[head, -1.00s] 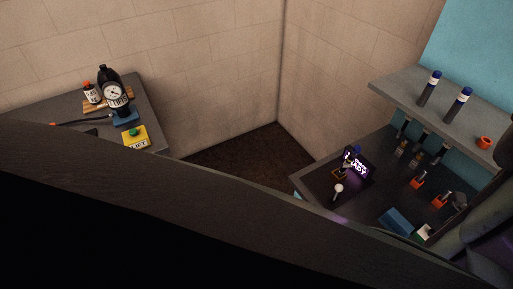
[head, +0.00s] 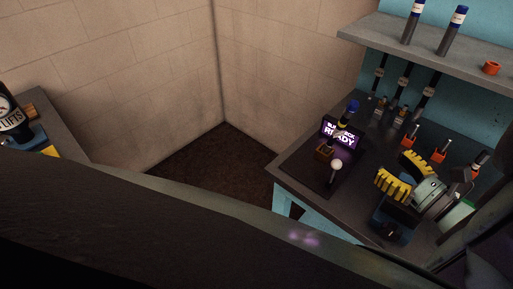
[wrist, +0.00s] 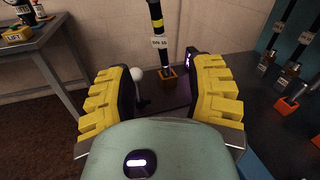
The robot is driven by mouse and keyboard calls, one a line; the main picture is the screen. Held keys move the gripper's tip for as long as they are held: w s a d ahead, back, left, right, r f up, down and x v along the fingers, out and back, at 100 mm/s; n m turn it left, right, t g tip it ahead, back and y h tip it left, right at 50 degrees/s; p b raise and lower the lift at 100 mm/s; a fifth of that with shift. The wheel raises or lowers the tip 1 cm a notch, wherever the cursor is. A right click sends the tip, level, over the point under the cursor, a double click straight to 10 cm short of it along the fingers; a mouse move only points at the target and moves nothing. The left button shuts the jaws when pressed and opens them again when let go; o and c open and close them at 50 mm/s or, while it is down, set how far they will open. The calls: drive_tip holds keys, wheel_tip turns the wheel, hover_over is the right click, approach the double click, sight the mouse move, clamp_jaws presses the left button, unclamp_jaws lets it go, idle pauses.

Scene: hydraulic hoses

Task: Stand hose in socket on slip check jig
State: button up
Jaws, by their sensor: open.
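A dark hose with a blue top (head: 351,107) stands on the slip check jig, its lower end at the small orange-brown socket (head: 324,152). In the wrist view the hose (wrist: 157,25) has a yellow band and white label, and its foot appears inside the socket (wrist: 168,80). The jig's screen (head: 342,134) glows and its last word reads READY. A white-knobbed lever (head: 336,165) stands in front of it. My gripper (head: 404,175) has yellow ridged fingers, open and empty, to the right of the jig; in the wrist view (wrist: 165,95) the hose stands beyond the fingers.
Several hoses (head: 403,80) stand below the grey shelf (head: 440,40), which carries two blue-topped cylinders (head: 411,22) and an orange ring (head: 491,68). Orange holders (head: 439,156) stand at the bench's right.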

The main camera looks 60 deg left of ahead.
drive_tip(key=p, duration=0.2)
approach(343, 128)
drive_tip(key=a, duration=0.5)
drive_tip(key=shift+w+a+p, duration=0.2)
drive_tip(key=shift+a+p, duration=0.05)
drive_tip(key=shift+a, duration=1.25)
drive_tip(key=shift+w+a+p, duration=0.25)
drive_tip(key=shift+a, duration=1.3)
drive_tip(key=shift+d, duration=0.15)
clamp_jaws()
drive_tip(key=shift+w, duration=0.1)
